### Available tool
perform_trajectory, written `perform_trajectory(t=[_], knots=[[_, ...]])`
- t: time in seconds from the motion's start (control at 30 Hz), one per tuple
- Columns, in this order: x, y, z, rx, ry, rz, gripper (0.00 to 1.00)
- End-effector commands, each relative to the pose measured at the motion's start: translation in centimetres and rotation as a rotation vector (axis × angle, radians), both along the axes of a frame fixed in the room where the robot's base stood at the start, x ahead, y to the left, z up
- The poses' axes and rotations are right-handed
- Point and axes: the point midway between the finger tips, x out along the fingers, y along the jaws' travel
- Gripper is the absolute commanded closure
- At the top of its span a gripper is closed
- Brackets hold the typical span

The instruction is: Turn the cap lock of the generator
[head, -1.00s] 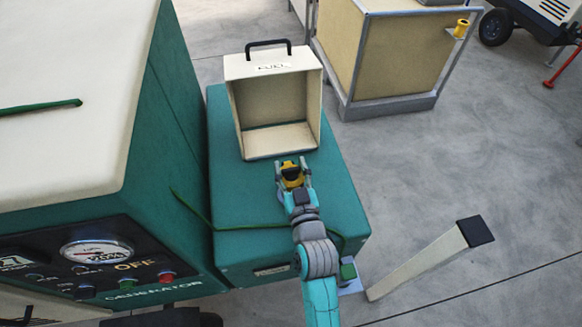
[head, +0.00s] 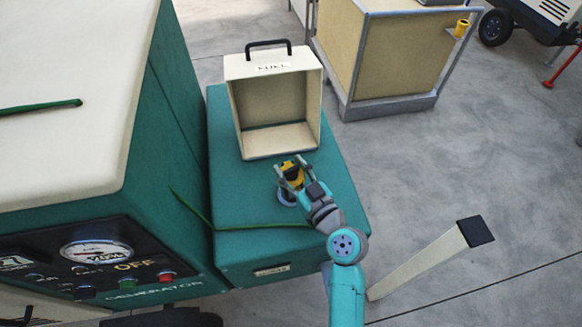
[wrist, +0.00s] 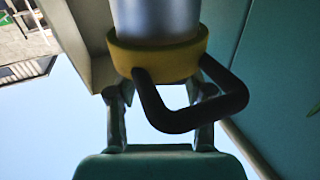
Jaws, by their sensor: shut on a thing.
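A yellow cap (head: 294,178) sits over a grey ring or neck (head: 286,198) on top of the teal box (head: 325,195) beside the generator (head: 150,150). My gripper (head: 291,168) is shut on the cap, with a finger on each side. In the wrist view the yellow cap (wrist: 165,62) is a band around a grey cylinder (wrist: 155,18). A bent black handle (wrist: 190,115) sticks out of the cap between my fingers. The inner finger contact is partly hidden.
An open cream box marked FUEL (head: 234,95), with a black handle, stands just behind the cap. A green cord (head: 240,228) crosses the teal box. The grey floor (head: 470,150) there is mostly clear.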

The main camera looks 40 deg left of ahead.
Motion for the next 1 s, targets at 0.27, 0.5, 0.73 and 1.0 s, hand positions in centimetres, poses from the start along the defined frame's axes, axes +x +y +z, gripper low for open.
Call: perform_trajectory(t=[0.27,0.5,0.73,1.0], knots=[[0.31,-0.09,0.09,0.0,-0.002,0.216,0.84],[0.31,-0.04,0.09,-0.001,-0.003,0.446,0.84],[0.25,0.02,0.08,0.0,-0.002,0.667,0.84],[0.18,0.06,0.07,-0.001,-0.001,0.914,0.84]])
